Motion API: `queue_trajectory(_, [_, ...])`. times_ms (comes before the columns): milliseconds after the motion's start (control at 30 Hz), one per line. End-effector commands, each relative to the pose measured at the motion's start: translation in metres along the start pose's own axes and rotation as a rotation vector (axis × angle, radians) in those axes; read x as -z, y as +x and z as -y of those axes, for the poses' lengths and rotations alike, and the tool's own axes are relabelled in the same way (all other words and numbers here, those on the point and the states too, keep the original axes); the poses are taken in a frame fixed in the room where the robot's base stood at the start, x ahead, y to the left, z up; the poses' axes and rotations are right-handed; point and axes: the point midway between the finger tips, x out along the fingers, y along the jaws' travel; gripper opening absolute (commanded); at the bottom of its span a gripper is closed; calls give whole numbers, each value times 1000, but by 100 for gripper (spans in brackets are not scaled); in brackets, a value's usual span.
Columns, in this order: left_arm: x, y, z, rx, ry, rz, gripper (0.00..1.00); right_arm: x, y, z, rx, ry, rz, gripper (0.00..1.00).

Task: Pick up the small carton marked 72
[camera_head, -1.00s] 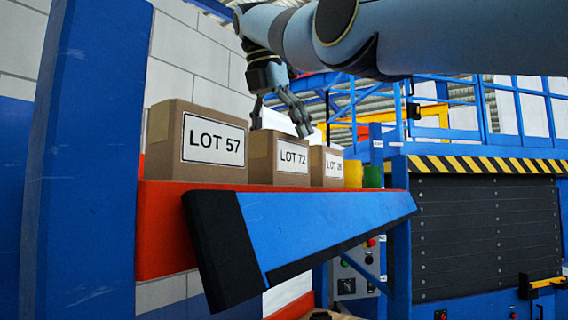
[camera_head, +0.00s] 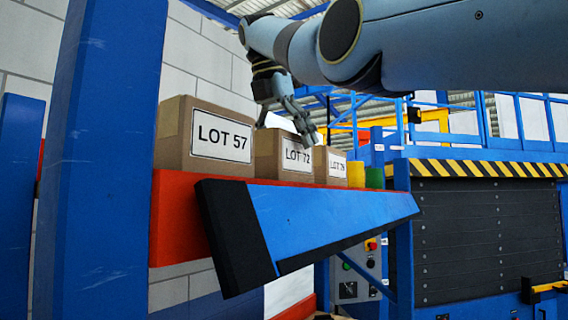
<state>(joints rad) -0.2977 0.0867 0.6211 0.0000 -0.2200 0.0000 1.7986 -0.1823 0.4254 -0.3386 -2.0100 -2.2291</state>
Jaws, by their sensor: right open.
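The small carton marked LOT 72 (camera_head: 283,166) stands on a red and blue shelf (camera_head: 330,222), in the middle of a row of three cartons. My right gripper (camera_head: 289,132) is open and points down over this carton. Its fingers reach in front of the carton's upper part and partly cover the top edge and the label. I cannot tell whether they touch it. My left gripper is not in view.
The carton marked LOT 57 (camera_head: 205,150) stands close on the left. A third carton (camera_head: 331,170) stands close on the right, with yellow (camera_head: 355,173) and green (camera_head: 374,177) items beyond it. A blue post (camera_head: 108,150) rises at the left.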

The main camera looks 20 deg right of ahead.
Motion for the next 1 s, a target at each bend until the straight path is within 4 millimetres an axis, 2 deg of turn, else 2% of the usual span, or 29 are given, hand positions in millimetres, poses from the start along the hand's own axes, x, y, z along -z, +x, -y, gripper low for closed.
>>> queue_trajectory(167, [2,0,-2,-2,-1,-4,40,0,0,0,0,0,0,92])
queue_trajectory(500, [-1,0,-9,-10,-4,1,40,0,0,0,0,0,0,48])
queue_trajectory(800, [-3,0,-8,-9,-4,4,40,0,0,0,0,0,0,9])
queue_trajectory(1000, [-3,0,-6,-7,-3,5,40,0,-1,0,-1,0,1,7])
